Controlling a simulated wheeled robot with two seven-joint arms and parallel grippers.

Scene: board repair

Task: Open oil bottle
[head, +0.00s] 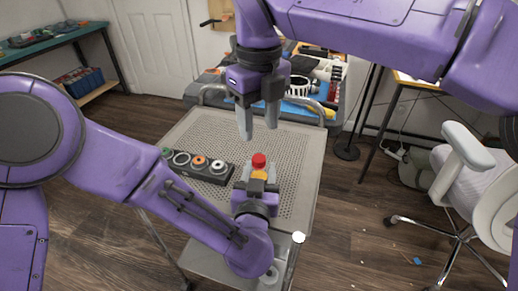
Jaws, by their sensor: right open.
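The oil bottle (259,175) has a yellow body and a red cap (259,160), and looks upright over the perforated table. My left gripper (257,184) reaches in from the lower left and is at the bottle, with its fingers around the lower body. Its wrist hides the bottle's base and most of the fingers, so its grip is unclear. My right gripper (258,122) points down above the bottle, open and empty. Its two grey fingers are apart, a little above and behind the red cap, not touching it.
A dark holder (205,172) with several round ring-like parts lies on the perforated metal table (302,160), left of the bottle. The table's right side is clear. An office chair (480,180) stands at the right. A cluttered bench (318,90) is behind.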

